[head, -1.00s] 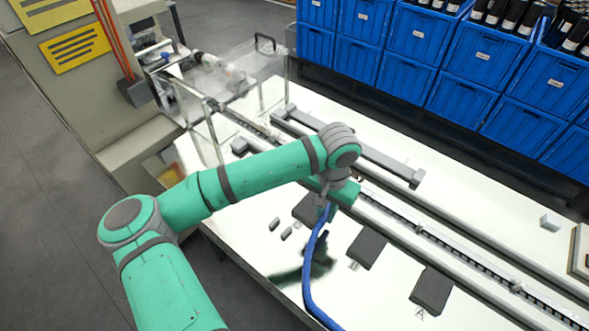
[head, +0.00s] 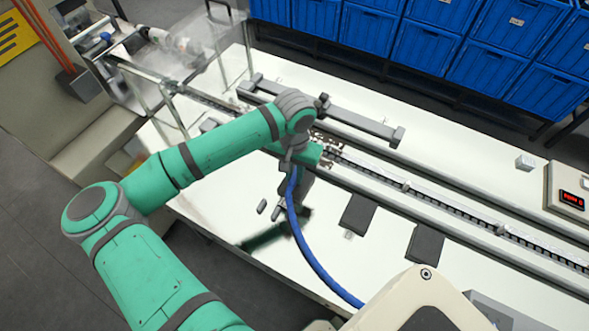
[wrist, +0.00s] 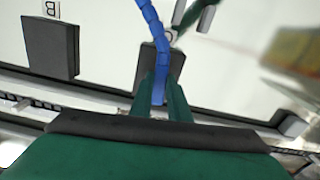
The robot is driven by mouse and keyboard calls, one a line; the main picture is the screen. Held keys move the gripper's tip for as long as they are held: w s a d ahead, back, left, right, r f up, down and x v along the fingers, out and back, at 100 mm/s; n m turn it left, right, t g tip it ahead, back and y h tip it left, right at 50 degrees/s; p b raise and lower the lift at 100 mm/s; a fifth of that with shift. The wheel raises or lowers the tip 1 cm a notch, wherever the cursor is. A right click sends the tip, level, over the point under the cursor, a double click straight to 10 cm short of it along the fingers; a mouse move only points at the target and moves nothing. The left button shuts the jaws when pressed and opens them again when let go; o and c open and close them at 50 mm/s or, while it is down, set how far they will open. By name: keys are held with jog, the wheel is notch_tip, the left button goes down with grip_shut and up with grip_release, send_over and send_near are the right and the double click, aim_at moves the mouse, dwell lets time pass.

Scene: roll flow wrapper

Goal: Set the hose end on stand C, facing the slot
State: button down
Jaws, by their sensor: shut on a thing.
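My gripper (head: 296,166) is over the leftmost dark stand (head: 303,186), beside the conveyor. In the wrist view its two green fingers (wrist: 161,92) are shut on the blue hose (wrist: 153,22). The hose (head: 316,262) hangs from the gripper and runs to the lower right in the head view. The dark stand (wrist: 148,60) lies under the fingers; its label is partly hidden by the hose, and its place beside stand B (wrist: 48,48) fits stand C. The hose's very end is hidden, so I cannot tell whether it touches the stand or faces the slot.
Two other dark stands, the middle one (head: 358,214) and the right one (head: 425,244), are on the white table (head: 345,262). The conveyor (head: 450,206) runs behind them. A small display box (head: 568,190) is at the right. Blue crates (head: 430,50) line the back.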

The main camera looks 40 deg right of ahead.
jog(key=shift+s+a+f, duration=0.1)
jog(key=shift+s+f, duration=0.05)
jog(key=shift+f, duration=0.1)
jog(key=shift+s+d, duration=0.15)
jog(key=shift+d, duration=0.1)
jog(key=shift+a+f, duration=0.15)
jog(key=shift+f, duration=0.25)
jog(key=c, duration=1.6)
grip_release()
jog(key=shift+w+r, duration=0.2)
jog(key=shift+r, duration=0.25)
notch_tip(320, 180, up, 10)
jog(key=shift+s+f, duration=0.1)
jog(key=shift+s, duration=0.05)
